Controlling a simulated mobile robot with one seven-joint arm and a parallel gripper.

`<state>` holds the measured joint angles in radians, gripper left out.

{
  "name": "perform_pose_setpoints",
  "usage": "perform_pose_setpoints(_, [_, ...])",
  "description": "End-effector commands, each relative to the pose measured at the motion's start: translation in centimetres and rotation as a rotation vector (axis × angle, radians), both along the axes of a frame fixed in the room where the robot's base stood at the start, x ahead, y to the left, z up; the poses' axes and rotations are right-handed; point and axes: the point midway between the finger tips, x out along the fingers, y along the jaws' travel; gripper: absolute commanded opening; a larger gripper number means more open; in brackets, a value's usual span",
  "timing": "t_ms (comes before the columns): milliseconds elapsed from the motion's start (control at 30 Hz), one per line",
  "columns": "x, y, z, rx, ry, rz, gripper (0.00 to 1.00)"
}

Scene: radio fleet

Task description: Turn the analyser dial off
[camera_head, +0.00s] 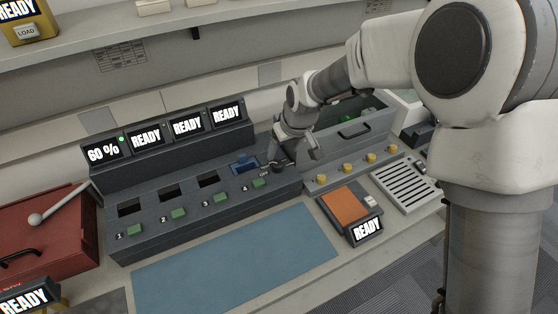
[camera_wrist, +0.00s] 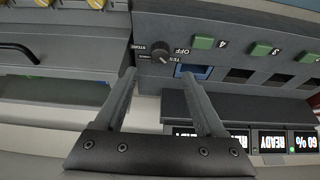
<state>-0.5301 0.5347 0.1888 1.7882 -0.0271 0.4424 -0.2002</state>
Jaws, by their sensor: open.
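The analyser dial (camera_wrist: 161,52) is a small dark round knob on the grey console in the wrist view. Around it are the labels STORE, OFF and one that looks like TEST. A faint light mark shows on the knob, but I cannot tell for sure which label it points to. My gripper (camera_wrist: 160,78) is open and empty, its two fingers spread with the dial just beyond and between the tips. In the head view my gripper (camera_head: 293,158) hangs over the right end of the console, close to the dial (camera_head: 276,168), which it partly covers.
A blue block (camera_head: 245,163) sits in a console slot beside the dial. Green buttons (camera_head: 219,197) line the front edge. READY screens (camera_head: 187,127) stand behind. A drawer unit with yellow knobs (camera_head: 346,167) is to the right. The blue mat (camera_head: 235,262) in front is clear.

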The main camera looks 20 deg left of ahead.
Motion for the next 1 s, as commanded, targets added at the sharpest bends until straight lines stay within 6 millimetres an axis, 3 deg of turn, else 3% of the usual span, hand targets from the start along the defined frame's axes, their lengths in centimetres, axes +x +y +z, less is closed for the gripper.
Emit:
perform_pose_setpoints(200, [1.0,1.2,-4.1,-0.003,0.003,0.000,0.72])
perform_pose_setpoints(400, [1.6,2.2,-6.6,-0.001,0.002,0.000,0.72])
perform_pose_setpoints(600, [2.0,2.5,-7.8,0.000,0.000,-0.001,0.72])
perform_pose_setpoints(900, [2.1,2.5,-7.9,0.000,0.000,-0.001,0.72])
perform_pose_setpoints(1000, [2.1,2.6,-7.9,0.000,0.000,-0.001,0.56])
